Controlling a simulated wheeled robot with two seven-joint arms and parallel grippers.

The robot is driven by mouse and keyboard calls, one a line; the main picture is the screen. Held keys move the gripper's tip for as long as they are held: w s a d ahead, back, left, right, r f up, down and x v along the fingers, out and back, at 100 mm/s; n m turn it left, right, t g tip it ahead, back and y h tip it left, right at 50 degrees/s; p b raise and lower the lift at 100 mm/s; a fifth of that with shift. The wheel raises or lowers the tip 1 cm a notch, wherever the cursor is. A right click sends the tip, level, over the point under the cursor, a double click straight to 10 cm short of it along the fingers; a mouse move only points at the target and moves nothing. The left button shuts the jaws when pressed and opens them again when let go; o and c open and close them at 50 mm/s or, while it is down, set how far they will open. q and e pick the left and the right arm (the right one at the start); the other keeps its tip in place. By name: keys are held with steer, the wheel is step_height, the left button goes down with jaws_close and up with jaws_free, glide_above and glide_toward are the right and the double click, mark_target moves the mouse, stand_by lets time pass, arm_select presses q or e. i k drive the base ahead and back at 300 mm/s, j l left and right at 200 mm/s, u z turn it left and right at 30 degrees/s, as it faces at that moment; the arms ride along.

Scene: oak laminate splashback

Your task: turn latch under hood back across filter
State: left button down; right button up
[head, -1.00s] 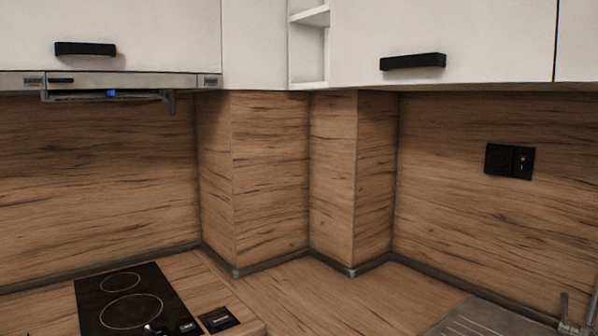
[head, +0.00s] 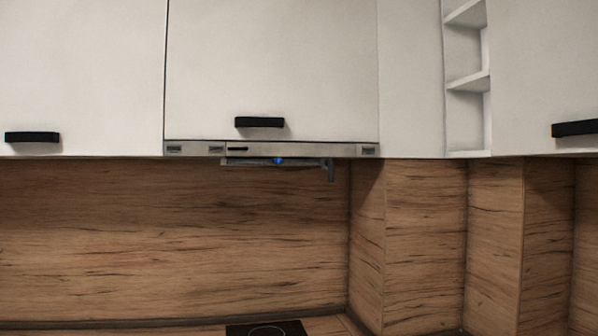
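The range hood (head: 300,150) is a thin grey strip under a white wall cabinet, near the middle of the head view. Below it hangs a thin dark filter panel (head: 245,162), seen almost edge-on. A small blue piece (head: 278,161) sits at the middle of the panel's front edge; it may be the latch, but it is too small to tell which way it is turned. Neither of my grippers is in view.
White cabinets with black handles (head: 259,122) run along the top. Open shelves (head: 467,82) are at the right. A black hob (head: 266,329) shows at the bottom edge. The space between hood and hob is clear, and a boxed wood-clad corner (head: 425,240) juts out at right.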

mark_target(330, 163)
steer(key=i+j, duration=0.2)
steer(key=j, duration=0.15)
steer(key=i+j, duration=0.2)
steer(key=j, duration=0.15)
steer(key=z, duration=1.85)
